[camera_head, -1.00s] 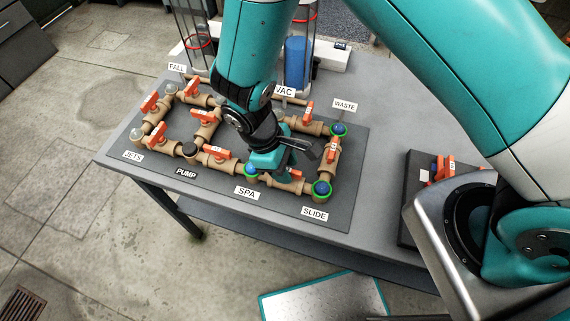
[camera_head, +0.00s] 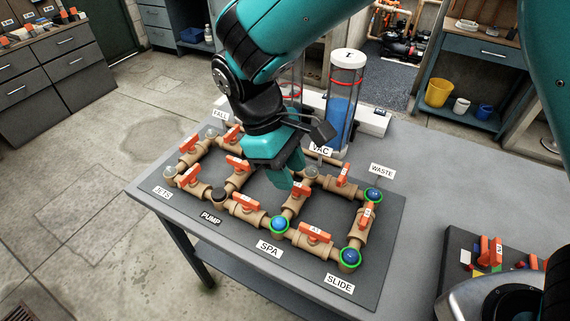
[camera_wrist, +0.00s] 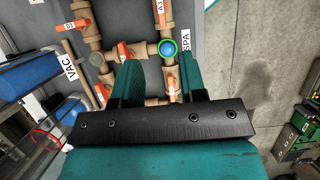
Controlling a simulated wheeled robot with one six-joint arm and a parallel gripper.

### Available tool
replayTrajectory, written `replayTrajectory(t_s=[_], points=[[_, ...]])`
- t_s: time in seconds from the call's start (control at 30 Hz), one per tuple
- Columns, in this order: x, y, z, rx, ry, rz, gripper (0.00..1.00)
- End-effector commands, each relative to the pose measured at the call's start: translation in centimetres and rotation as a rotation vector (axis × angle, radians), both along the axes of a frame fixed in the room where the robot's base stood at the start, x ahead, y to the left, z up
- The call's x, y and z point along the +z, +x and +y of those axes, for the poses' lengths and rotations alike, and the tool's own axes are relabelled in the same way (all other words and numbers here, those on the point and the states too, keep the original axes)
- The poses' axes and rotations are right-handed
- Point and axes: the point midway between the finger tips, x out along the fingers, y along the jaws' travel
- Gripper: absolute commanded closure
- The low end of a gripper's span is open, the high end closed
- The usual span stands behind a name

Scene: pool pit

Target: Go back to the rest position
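My gripper (camera_head: 287,178) hangs over the middle of a pipe board (camera_head: 240,262) on the grey table. The two teal fingers are spread apart with nothing between them in the wrist view (camera_wrist: 160,68). The board carries tan pipes with several orange valve handles, such as one near the SPA label (camera_head: 316,232). Blue caps with green rings sit near SPA (camera_head: 279,224), SLIDE (camera_head: 349,257) and WASTE (camera_head: 374,195). The SPA cap also shows in the wrist view (camera_wrist: 167,49). My gripper and arm hide part of the back of the board.
A clear cylinder with blue contents (camera_head: 342,110) stands behind the board. A dark panel with orange handles (camera_head: 490,252) is at the right of the table. Cabinets (camera_head: 62,70) and a shelf with buckets (camera_head: 440,92) stand farther back. Open floor lies left of the table.

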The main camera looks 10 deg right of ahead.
Motion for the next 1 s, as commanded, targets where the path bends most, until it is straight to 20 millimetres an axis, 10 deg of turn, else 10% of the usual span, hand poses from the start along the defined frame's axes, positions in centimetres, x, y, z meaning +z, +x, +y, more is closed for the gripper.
replayTrajectory(t_s=[0.73,1.0], points=[[1.7,0.3,0.2,-0.007,0.01,-0.003,0.62],[7.4,-2.0,-5.9,-0.147,0.229,-0.078,0.62]])
